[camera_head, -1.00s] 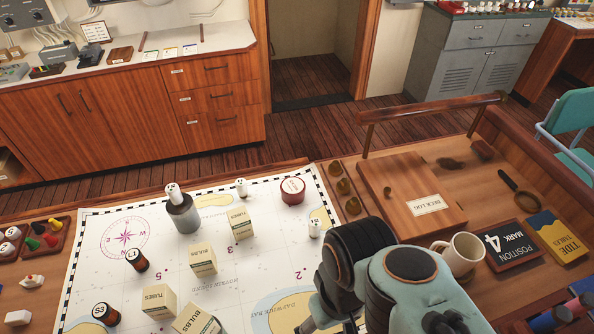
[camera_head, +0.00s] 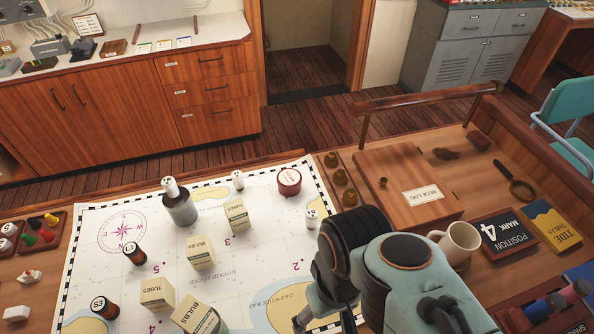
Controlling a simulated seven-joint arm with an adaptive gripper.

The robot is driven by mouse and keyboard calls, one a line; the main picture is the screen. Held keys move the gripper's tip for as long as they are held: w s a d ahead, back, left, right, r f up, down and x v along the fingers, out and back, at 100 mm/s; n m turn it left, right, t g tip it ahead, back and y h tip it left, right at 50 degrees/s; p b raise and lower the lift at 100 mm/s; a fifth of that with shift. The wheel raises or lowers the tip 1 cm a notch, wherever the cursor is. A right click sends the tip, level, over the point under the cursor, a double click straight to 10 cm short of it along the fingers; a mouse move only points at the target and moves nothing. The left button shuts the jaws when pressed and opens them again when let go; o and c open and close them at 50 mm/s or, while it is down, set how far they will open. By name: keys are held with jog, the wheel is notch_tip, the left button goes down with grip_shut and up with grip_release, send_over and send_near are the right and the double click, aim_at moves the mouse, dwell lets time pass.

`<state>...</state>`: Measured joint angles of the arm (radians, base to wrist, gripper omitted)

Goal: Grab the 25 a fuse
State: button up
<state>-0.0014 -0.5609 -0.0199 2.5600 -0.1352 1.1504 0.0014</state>
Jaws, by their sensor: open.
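Several small white fuse-like pieces with dark markings are on or above the chart in the head view. One (camera_head: 312,217) stands near the chart's right edge, one (camera_head: 238,179) stands near its far edge, and one (camera_head: 170,188) sits on top of a grey cylinder (camera_head: 180,211). Their markings are too small to read, so I cannot tell which is 25 A. My gripper (camera_head: 323,320) is open at the bottom edge, partly cut off, over the lower right of the chart. It is apart from the white pieces, on the near side of the right one.
A mug (camera_head: 457,243), deck log (camera_head: 424,196) and Position Mark block (camera_head: 508,235) lie right of my arm.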

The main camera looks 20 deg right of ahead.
jog(key=shift+o, duration=0.3)
dwell(0.5)
jog(key=w+r+n+t, duration=0.1)
jog(key=w+r+t, duration=0.35)
jog(key=w, duration=0.75)
jog(key=g, duration=0.2)
send_over(312, 213)
jog(key=w+a, duration=0.1)
jog(key=w, duration=0.1)
jog(key=s+d+f+x, duration=0.1)
jog(key=s+x, duration=0.2)
jog(key=x, duration=1)
jog(key=f, duration=0.3)
jog(key=s+f+g, duration=0.1)
jog(key=f, duration=0.1)
jog(key=d+f+g, duration=0.1)
jog(key=f, duration=0.2)
jog(key=shift+s+f+h, duration=0.3)
jog(key=shift+f+h, duration=0.05)
jog(key=shift+h, duration=0.05)
notch_tip(312, 213, down, 6)
jog(key=shift+r, duration=0.1)
grip_shut()
